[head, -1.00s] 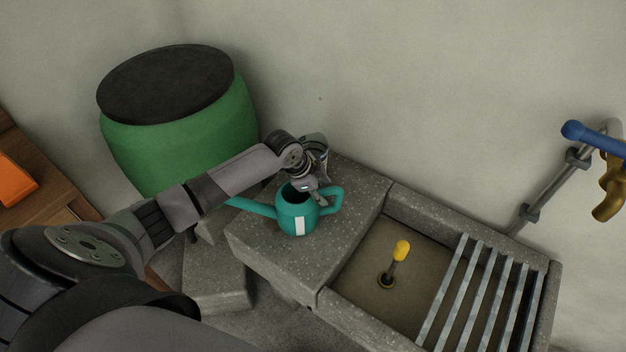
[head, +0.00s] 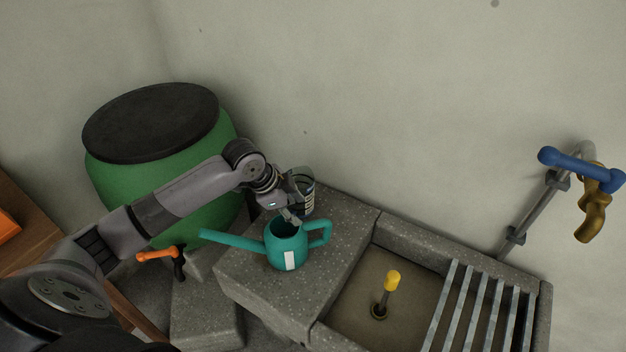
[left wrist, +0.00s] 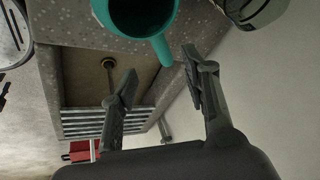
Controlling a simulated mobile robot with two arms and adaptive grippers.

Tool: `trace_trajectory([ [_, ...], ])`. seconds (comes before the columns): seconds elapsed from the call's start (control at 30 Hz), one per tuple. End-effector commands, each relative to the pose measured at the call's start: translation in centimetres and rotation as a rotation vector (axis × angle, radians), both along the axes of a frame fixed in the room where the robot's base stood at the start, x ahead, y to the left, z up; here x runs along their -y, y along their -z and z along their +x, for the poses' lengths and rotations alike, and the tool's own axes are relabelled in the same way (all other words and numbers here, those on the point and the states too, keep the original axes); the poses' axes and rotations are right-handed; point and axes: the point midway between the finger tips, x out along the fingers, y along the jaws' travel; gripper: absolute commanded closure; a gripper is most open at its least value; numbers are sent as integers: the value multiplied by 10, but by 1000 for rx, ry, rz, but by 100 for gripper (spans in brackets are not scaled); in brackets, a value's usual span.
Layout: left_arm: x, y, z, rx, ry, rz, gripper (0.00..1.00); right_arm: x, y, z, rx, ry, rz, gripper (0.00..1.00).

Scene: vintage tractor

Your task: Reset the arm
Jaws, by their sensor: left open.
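My left arm reaches in from the left in the head view. Its gripper (head: 290,218) is just behind and above the teal watering can (head: 288,247), which stands upright on the speckled stone ledge (head: 240,283). In the left wrist view my left gripper (left wrist: 161,85) has its two fingers spread apart with nothing between them. The watering can (left wrist: 142,14) is at the top of that view, its handle pointing down toward the gap beyond the fingertips. I cannot tell whether a finger touches the can. My right gripper is not in view.
A grey jar-like container (head: 303,188) stands close behind my left gripper. A green barrel with a black lid (head: 150,122) is at the left. A stone sink with a yellow-topped plug (head: 392,281) and metal bars (head: 470,305) is at the right, below a blue-handled tap (head: 580,165).

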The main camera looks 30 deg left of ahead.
Motion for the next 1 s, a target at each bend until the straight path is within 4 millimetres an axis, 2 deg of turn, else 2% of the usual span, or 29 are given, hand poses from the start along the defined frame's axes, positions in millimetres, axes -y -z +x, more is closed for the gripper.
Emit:
trace_trajectory([
  [0.17,1,1,-1,-1,0,0,57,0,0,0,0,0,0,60],
  [0.27,14,11,-10,-13,3,-8,57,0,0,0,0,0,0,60],
  [0.37,46,33,-37,-40,-10,-28,57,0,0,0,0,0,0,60],
  [0.5,98,61,-96,-78,-106,-75,57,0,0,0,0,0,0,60],
  [0.6,118,68,-135,-96,-228,-105,57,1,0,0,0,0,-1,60],
  [0.77,123,68,-178,-121,-412,-126,57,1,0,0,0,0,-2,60],
  [1.0,114,63,-225,-154,-646,-128,57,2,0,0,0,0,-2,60],
])
